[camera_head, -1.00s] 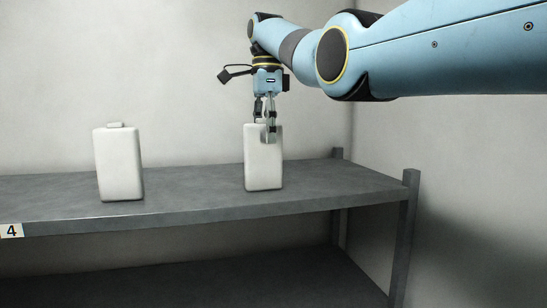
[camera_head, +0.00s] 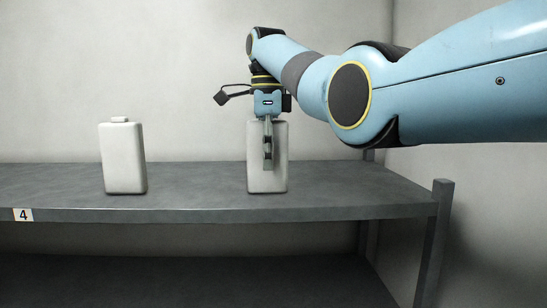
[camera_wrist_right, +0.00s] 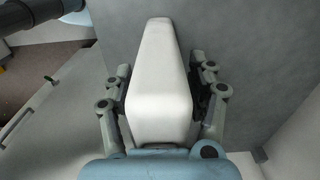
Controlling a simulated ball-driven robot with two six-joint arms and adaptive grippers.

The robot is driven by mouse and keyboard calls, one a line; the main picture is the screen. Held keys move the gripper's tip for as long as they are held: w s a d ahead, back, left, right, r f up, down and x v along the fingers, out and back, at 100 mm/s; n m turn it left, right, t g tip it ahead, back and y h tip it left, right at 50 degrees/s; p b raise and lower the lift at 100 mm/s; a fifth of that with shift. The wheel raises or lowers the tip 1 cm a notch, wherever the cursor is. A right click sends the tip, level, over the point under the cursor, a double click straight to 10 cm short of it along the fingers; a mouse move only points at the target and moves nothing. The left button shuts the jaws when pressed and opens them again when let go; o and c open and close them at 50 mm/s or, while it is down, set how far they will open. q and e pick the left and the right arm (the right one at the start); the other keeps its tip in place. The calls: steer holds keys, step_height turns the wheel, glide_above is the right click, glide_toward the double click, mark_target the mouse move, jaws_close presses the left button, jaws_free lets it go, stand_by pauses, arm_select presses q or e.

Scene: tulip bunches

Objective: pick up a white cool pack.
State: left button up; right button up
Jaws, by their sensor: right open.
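Two white cool packs stand upright on a grey shelf (camera_head: 200,213). One white cool pack (camera_head: 123,160) is on the left with nothing touching it. The other white cool pack (camera_head: 275,182) is under my right gripper (camera_head: 267,162), which points down with its fingers over the pack's upper part. In the right wrist view this pack (camera_wrist_right: 158,90) lies between the two fingers of the right gripper (camera_wrist_right: 161,82). The right gripper is open, and whether either finger touches the pack is hard to tell. My left gripper is in neither view.
The shelf top between the two packs is clear. A plain wall is behind.

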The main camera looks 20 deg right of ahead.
steer(key=shift+a, duration=0.1)
steer(key=shift+c, duration=0.7)
steer(key=shift+w, duration=0.1)
steer(key=c, duration=0.9)
jaws_close()
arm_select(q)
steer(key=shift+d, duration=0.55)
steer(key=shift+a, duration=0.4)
arm_select(e)
steer(key=shift+d+r, duration=0.1)
steer(key=shift+d, duration=0.1)
